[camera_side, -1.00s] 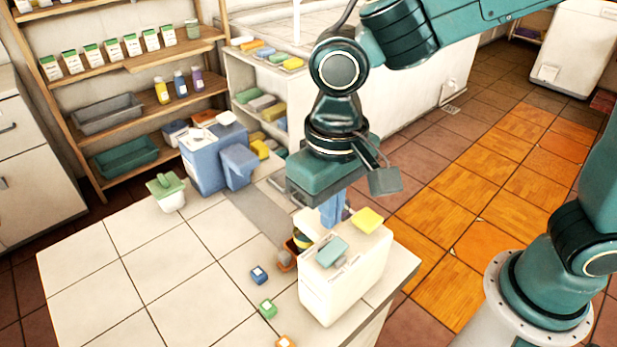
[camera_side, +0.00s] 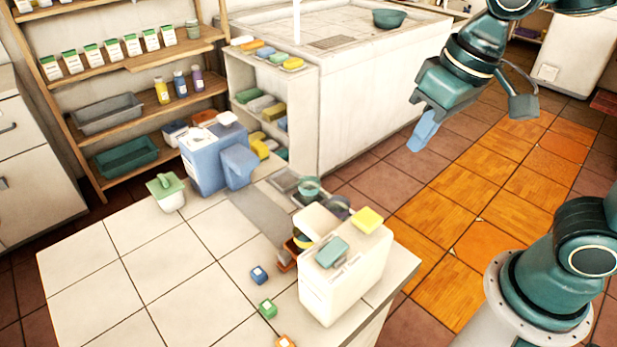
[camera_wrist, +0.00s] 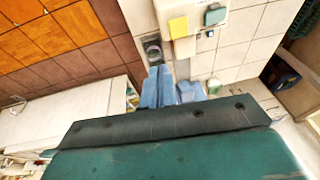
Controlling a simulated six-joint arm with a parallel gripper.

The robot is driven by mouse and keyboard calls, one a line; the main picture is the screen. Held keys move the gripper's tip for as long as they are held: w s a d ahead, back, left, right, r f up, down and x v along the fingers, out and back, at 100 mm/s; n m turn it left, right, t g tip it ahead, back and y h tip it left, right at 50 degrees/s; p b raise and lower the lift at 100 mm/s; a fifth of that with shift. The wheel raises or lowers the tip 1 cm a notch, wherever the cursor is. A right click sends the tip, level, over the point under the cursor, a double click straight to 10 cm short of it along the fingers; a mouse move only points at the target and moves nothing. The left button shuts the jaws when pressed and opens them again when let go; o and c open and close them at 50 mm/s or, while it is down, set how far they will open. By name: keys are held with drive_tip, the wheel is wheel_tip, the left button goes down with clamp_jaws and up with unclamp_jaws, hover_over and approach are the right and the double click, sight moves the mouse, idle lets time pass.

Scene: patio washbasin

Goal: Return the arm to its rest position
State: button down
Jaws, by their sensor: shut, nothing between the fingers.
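My gripper (camera_side: 423,131) hangs in the air over the floor, right of the white basin counter and beyond the tiled worktop (camera_side: 140,265). Its blue fingers are together with nothing between them. The fingers also show in the wrist view (camera_wrist: 157,88), pointing away from the camera. My gripper touches nothing in the side view.
A cream box (camera_side: 345,283) with a yellow sponge (camera_side: 367,219) and a teal block (camera_side: 332,251) on top stands at the worktop's right end. The white counter (camera_side: 370,95) stands behind. Orange floor (camera_side: 470,215) is clear.

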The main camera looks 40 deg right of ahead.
drive_tip(key=s+d+t+h, duration=0.1)
drive_tip(key=s+d+t, duration=0.1)
drive_tip(key=s+d, duration=0.4)
drive_tip(key=shift+s+d+r+t, duration=0.3)
drive_tip(key=shift+s+d+r, duration=0.05)
drive_tip(key=shift+d, duration=0.55)
